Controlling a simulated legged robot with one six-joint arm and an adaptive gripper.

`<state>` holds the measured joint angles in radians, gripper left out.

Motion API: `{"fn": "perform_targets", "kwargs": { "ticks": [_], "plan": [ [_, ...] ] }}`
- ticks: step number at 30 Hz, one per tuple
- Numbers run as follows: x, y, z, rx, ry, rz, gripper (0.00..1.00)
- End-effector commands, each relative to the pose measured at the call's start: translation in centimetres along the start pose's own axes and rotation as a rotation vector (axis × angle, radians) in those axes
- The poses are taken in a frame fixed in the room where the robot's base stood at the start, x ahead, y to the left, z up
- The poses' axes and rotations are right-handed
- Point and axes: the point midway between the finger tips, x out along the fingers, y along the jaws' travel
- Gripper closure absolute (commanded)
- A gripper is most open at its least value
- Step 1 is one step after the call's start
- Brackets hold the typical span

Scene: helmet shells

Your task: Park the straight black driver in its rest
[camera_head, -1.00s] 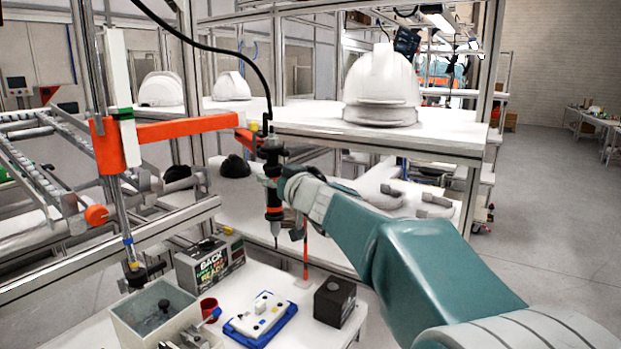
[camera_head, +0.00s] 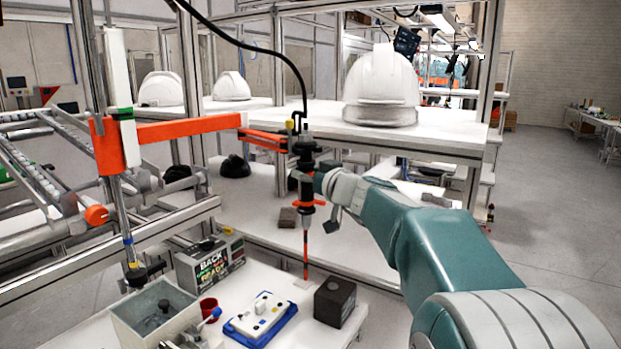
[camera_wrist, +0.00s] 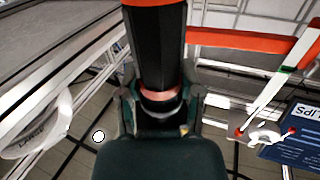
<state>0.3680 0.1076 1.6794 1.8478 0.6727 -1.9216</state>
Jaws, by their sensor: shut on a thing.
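The straight black driver (camera_head: 304,158) hangs upright on a black cable from the jointed orange arm, with orange bands on its body. My gripper (camera_head: 320,183) is shut on its lower body from the right. In the wrist view the driver's black and orange body (camera_wrist: 157,45) rises between the fingers of my gripper (camera_wrist: 160,105). I cannot clearly make out the rest.
The white bench carries a grey bin (camera_head: 150,318), a red cup (camera_head: 208,307), a blue-edged white box (camera_head: 262,317), a black cube (camera_head: 335,302) and a lettered box (camera_head: 210,265). A white helmet shell (camera_head: 381,85) sits on the shelf behind. The orange arm (camera_head: 190,128) crosses at left.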

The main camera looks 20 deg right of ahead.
Motion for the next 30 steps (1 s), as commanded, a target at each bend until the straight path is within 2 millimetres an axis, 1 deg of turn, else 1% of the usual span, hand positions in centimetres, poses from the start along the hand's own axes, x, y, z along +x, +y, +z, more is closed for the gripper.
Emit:
{"fn": "perform_targets", "kwargs": {
  "ticks": [3, 7, 21, 23, 30],
  "plan": [
    [-0.2, 1.2, 0.0, 0.001, 0.001, 0.003, 1.00],
    [-0.4, 1.9, 0.0, 0.000, 0.000, 0.001, 1.00],
    [-0.4, 1.9, 0.0, 0.000, 0.000, 0.000, 1.00],
    [-0.2, 2.0, 0.0, 0.000, 0.001, 0.000, 1.00],
    [1.8, 3.2, 0.0, 0.001, 0.000, 0.000, 1.00]
  ]
}}
